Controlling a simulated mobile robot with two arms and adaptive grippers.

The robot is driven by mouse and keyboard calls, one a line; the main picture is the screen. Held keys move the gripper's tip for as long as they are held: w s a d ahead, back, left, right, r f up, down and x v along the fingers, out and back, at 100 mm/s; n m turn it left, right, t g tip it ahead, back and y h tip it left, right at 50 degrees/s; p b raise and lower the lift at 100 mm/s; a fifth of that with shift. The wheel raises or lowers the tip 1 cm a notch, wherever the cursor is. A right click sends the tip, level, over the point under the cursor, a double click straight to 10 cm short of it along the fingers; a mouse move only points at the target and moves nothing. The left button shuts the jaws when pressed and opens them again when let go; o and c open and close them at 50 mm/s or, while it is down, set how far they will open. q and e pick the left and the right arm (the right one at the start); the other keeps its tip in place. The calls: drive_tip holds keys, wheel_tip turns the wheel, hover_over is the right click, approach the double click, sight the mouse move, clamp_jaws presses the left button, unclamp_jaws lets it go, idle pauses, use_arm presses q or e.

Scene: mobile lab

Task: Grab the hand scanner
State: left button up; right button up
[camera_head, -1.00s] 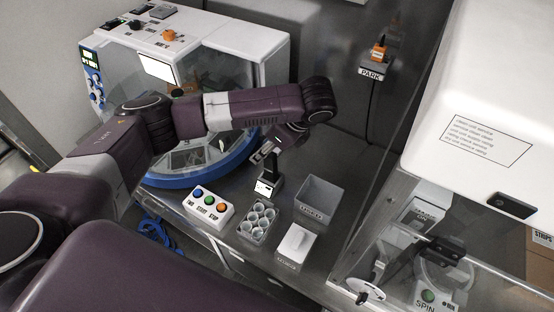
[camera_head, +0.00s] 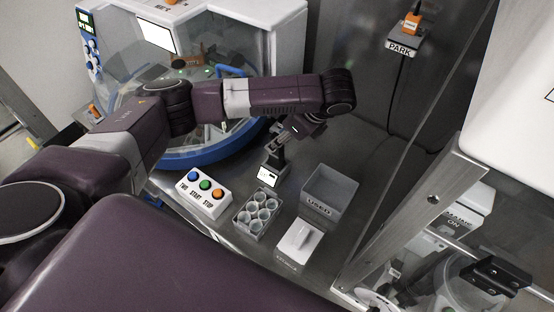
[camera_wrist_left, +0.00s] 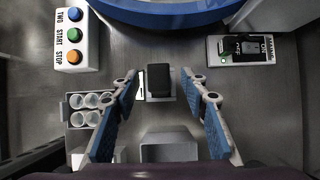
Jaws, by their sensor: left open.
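A dark upright device with a small white display, which I take to be the hand scanner (camera_head: 270,171), stands on the metal counter beside the button box. In the left wrist view the scanner (camera_wrist_left: 159,83) shows from above as a black block with a pale edge. My left gripper (camera_head: 285,134) is just above it in the head view, partly hidden by my arm. In the left wrist view my left gripper (camera_wrist_left: 163,82) is open, its blue-padded fingers on either side of the scanner with gaps visible. Contact is not visible. My right gripper is not in view.
The button box (camera_head: 204,192), cup rack (camera_head: 257,213), grey USED bin (camera_head: 331,190) and a white-topped box (camera_head: 299,240) stand close by. A blue-rimmed machine (camera_head: 190,159) is behind. An orange item (camera_head: 412,22) sits in the PARK wall holder (camera_head: 400,47).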

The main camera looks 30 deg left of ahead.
sight(276, 154)
use_arm(q)
drive_tip(key=shift+a+f, duration=0.3)
drive_tip(key=shift+f, duration=0.1)
drive_tip(key=p+x, duration=0.2)
drive_tip(key=x, duration=0.3)
drive_tip(key=shift+a+f, duration=0.15)
drive_tip(key=shift+a+f+p, duration=0.25)
drive_tip(key=shift+f+p, duration=0.1)
drive_tip(key=shift+f, duration=0.2)
drive_tip(key=shift+c, duration=1)
clamp_jaws()
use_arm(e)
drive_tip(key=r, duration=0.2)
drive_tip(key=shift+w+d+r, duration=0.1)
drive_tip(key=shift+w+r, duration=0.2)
